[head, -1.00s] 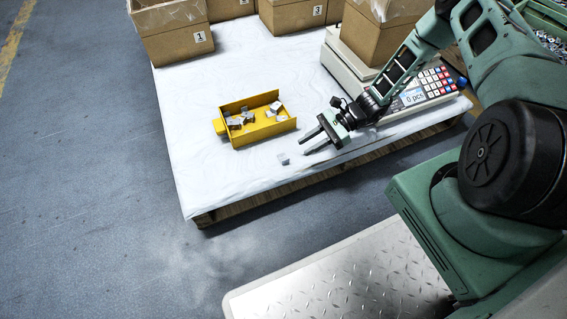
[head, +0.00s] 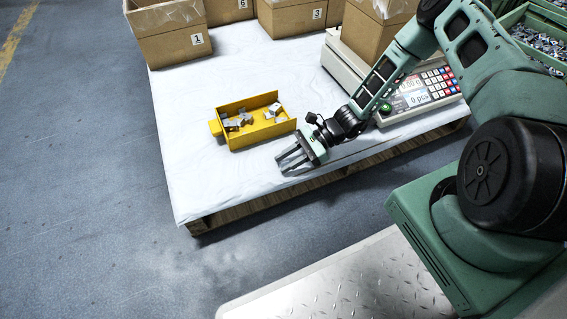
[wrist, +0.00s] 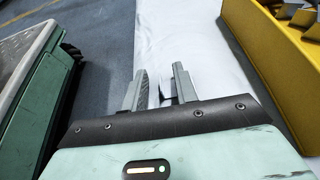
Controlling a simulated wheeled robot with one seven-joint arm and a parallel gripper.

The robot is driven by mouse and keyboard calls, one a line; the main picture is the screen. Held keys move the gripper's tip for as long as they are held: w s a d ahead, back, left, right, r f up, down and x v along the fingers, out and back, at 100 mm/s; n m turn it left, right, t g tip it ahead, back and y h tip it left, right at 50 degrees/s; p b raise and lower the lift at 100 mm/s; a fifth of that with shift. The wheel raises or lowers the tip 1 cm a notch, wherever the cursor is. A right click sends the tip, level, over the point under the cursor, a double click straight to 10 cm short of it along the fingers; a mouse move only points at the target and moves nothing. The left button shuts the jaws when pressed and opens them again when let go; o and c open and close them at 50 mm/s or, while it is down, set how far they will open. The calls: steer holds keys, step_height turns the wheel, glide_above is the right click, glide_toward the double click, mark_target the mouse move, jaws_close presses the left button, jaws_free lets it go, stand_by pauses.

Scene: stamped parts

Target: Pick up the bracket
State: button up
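My gripper (head: 281,165) is low over the white-covered pallet top, near its front edge and to the right of the yellow bin. Its two fingers are apart in both views. In the wrist view, a small pale grey piece, which looks like the bracket (wrist: 166,83), shows in the gap between the fingers (wrist: 160,80), nearer the right finger. I cannot tell whether a finger touches it. In the head view the fingers cover the spot where the loose bracket lay.
A yellow bin (head: 264,131) holding several metal parts stands close by; its wall also shows in the wrist view (wrist: 262,45). A counting scale (head: 412,108) reading 0 pcs stands behind my arm. Numbered cardboard boxes (head: 180,46) line the back. The cover left of the bin is clear.

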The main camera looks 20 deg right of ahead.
jaws_close()
steer(key=shift+r, duration=0.1)
